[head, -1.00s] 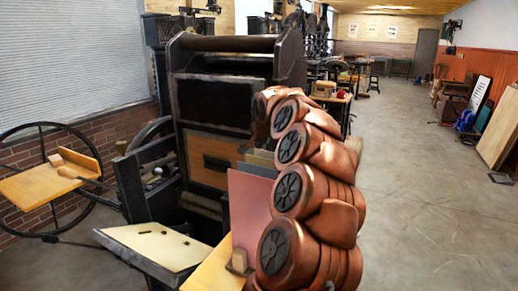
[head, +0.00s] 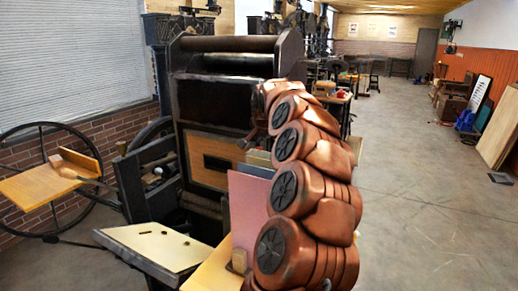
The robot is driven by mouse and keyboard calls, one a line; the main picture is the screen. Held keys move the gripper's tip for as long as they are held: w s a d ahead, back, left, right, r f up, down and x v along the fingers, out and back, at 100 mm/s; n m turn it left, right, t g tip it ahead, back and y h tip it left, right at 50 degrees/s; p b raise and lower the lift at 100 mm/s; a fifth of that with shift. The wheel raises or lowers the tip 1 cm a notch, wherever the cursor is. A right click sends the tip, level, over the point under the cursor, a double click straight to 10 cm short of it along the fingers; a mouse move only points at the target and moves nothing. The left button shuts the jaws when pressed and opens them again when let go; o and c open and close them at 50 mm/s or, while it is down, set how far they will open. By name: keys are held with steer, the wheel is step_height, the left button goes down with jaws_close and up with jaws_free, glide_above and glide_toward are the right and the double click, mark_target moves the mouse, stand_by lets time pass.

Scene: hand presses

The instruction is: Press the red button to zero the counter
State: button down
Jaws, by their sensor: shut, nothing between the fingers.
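I cannot make out a red button or a counter in the head view. A large dark hand press (head: 215,130) stands in front of me, with a wooden panel low on its face. My copper-coloured arm rises in front of its right side and hides part of it. My gripper is not clearly seen. A small dark piece shows at the arm's left edge by the press, but I cannot tell what it is.
A pale slanted board (head: 152,246) juts out at the press's front left. A pink sheet (head: 247,207) stands beside my arm. A large spoked wheel (head: 42,127) is at the left. More presses and tables stand behind. The floor at the right (head: 420,220) is clear.

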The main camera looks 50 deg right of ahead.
mark_target(260, 148)
steer(key=shift+r+p, duration=0.75)
steer(key=shift+r, duration=1.7)
steer(key=s+a+f+n+g+y, duration=0.1)
steer(key=s+a+f+n+y, duration=0.15)
steer(key=a, duration=0.85)
steer(key=s+a+f+n+g+y+p, duration=0.15)
steer(key=a+n, duration=0.25)
steer(key=a, duration=0.8)
steer(key=s+a+f+n+y, duration=0.15)
steer(key=a+n, duration=0.25)
steer(key=a, duration=0.7)
steer(key=s+a+f+n+g, duration=0.2)
steer(key=s+a+f, duration=0.2)
steer(key=s, duration=0.6)
steer(key=s+a+f+n+g+p, duration=0.1)
steer(key=s+a+f, duration=0.3)
steer(key=s, duration=0.7)
steer(key=s+a+f+n+g, duration=0.3)
steer(key=s+a+f, duration=0.1)
steer(key=s, duration=0.6)
steer(key=shift+s+a+f, duration=0.25)
steer(key=shift+a+f, duration=0.15)
steer(key=shift+a, duration=0.3)
steer(key=shift+g, duration=0.25)
